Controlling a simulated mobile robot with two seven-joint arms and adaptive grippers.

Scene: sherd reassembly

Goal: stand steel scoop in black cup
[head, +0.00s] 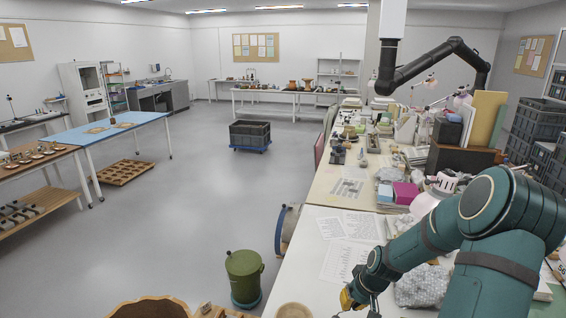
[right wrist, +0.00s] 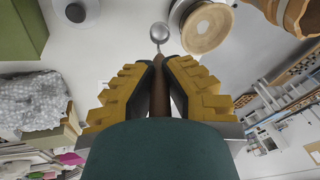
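My right gripper (head: 352,297) is low in the head view, over the near part of the white table. In the right wrist view its yellow-padded fingers (right wrist: 159,78) are closed on the brown handle of the steel scoop (right wrist: 160,33). The scoop's round, shiny bowl sticks out beyond the fingertips. In the head view the scoop is too small and covered to make out. I cannot pick out the black cup with certainty; a dark round shape (right wrist: 75,12) on a pale disc shows at the top left of the right wrist view. My left gripper is not in view.
A wooden round dish (head: 294,311) is at the table's near left edge. Bubble wrap (head: 421,286) lies right of the gripper. Paper sheets (head: 345,262) lie behind it. A green canister (head: 244,277) stands on the floor to the left. The table's right side is cluttered.

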